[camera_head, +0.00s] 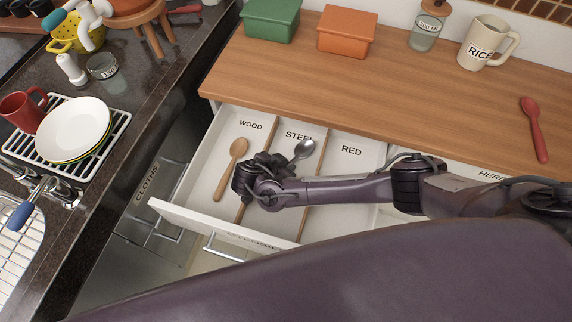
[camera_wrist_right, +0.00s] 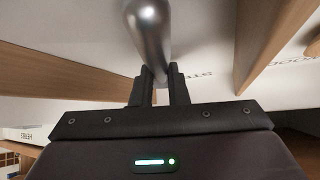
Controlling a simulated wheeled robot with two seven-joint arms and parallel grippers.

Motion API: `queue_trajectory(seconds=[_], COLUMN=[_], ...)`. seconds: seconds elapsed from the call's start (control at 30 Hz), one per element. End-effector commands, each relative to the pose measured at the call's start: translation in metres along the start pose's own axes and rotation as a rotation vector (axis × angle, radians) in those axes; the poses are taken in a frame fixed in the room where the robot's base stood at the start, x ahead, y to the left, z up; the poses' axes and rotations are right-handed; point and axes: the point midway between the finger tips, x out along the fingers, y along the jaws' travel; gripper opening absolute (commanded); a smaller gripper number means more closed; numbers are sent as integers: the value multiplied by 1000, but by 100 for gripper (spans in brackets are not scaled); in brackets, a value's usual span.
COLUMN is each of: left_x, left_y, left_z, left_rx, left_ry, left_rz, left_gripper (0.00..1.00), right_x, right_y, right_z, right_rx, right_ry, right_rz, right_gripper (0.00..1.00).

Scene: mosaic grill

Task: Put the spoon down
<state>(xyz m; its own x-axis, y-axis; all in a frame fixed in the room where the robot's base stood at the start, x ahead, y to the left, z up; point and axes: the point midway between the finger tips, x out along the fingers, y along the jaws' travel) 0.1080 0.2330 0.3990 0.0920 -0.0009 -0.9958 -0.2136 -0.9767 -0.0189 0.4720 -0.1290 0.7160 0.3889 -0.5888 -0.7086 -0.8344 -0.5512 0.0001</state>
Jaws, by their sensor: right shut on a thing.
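A steel spoon (camera_head: 302,149) is held by my right gripper (camera_head: 262,164), over the drawer compartment marked STEEL. In the right wrist view the spoon (camera_wrist_right: 150,32) stands between the shut fingers of the right gripper (camera_wrist_right: 156,84). I cannot tell whether the spoon touches the compartment floor. The open drawer (camera_head: 190,214) has compartments marked WOOD, STEEL and RED. A wooden spoon (camera_head: 229,172) lies in the WOOD compartment. The RED compartment shows no spoon. My left gripper is not in view.
A red spoon (camera_head: 535,130) lies on the wooden counter (camera_head: 420,95) at the right. Green (camera_head: 270,20) and orange (camera_head: 346,30) boxes, a glass jar (camera_head: 426,32) and a RICE pitcher (camera_head: 484,44) stand at its back. A dish rack (camera_head: 122,124) with plates is at the left.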

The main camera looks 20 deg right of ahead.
Motion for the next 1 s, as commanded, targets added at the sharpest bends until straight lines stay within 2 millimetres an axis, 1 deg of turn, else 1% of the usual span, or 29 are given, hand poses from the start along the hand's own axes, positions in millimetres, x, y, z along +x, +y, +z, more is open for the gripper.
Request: queue_trajectory(seconds=[0.17, 0.2, 0.33, 0.67, 0.77, 1.0], left_x=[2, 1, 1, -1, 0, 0], left_y=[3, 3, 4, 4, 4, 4], left_z=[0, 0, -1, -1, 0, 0], left_rx=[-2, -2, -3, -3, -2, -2], left_ry=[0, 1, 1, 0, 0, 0], left_rz=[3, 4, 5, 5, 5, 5], left_gripper=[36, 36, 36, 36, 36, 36], right_x=[3, 2, 2, 0, -11, -52], right_y=[0, 0, 0, 0, -1, -1], right_z=[3, 2, 2, -1, -1, 0], right_rx=[-1, -1, -1, 0, -1, -2], right_ry=[1, 1, 1, 1, 1, 0], right_rz=[1, 0, 0, 0, -3, -5], right_gripper=[0, 18, 35, 36, 36, 36])
